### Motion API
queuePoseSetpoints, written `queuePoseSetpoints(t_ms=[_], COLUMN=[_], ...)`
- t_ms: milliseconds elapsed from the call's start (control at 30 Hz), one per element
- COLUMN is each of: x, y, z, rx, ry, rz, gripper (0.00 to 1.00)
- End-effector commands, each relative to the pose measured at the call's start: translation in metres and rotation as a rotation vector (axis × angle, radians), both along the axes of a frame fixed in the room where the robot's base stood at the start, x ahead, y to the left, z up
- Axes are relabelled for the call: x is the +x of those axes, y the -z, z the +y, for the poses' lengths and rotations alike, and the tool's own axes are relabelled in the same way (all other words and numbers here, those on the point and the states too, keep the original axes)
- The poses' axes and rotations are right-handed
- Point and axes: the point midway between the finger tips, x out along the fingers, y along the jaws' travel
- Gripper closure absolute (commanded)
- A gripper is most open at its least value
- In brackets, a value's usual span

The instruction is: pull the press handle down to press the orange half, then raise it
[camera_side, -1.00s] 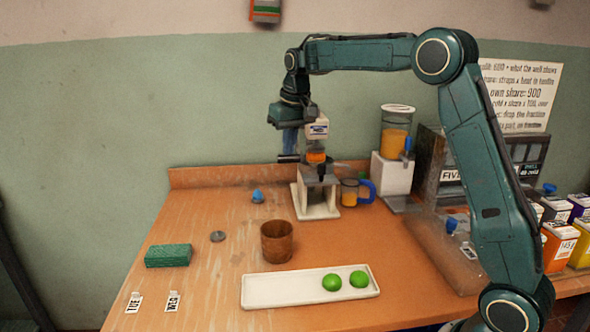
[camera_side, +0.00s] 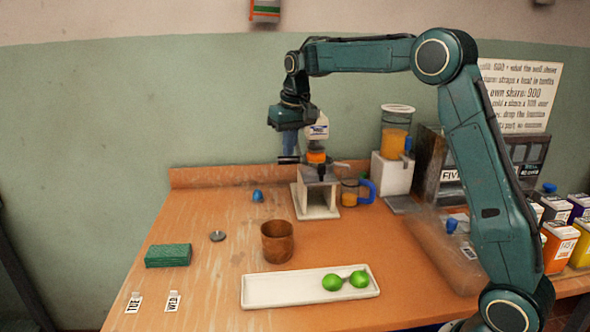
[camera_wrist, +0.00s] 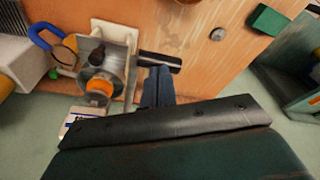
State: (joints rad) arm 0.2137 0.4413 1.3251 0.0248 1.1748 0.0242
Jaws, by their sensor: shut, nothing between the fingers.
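The press (camera_side: 316,198) has a white stand and stands near the back of the table. Its white head (camera_side: 318,128) is above the orange half (camera_side: 316,156), which also shows in the wrist view (camera_wrist: 99,88). The dark press handle (camera_side: 288,159) sticks out to the left of the press and shows as a black bar in the wrist view (camera_wrist: 162,61). My gripper (camera_side: 290,152) is shut and empty, with its blue-grey fingers (camera_wrist: 158,78) right at the handle, above it in the side view. I cannot tell whether they touch.
A jug with a blue handle (camera_side: 366,190) stands close right of the press, with a juice dispenser (camera_side: 396,172) behind. A brown cup (camera_side: 277,250), a white tray (camera_side: 262,291) with two limes and a green block (camera_side: 168,256) are in front.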

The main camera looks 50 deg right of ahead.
Motion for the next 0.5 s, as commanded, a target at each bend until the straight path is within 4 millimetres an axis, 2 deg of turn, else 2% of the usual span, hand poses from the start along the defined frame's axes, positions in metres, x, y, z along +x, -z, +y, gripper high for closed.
queuePoseSetpoints(t_ms=[500], x=[0.0003], y=[0.0054], z=[-0.0007], rx=[0.001], ry=[0.0], rz=[0.004], gripper=[1.0])
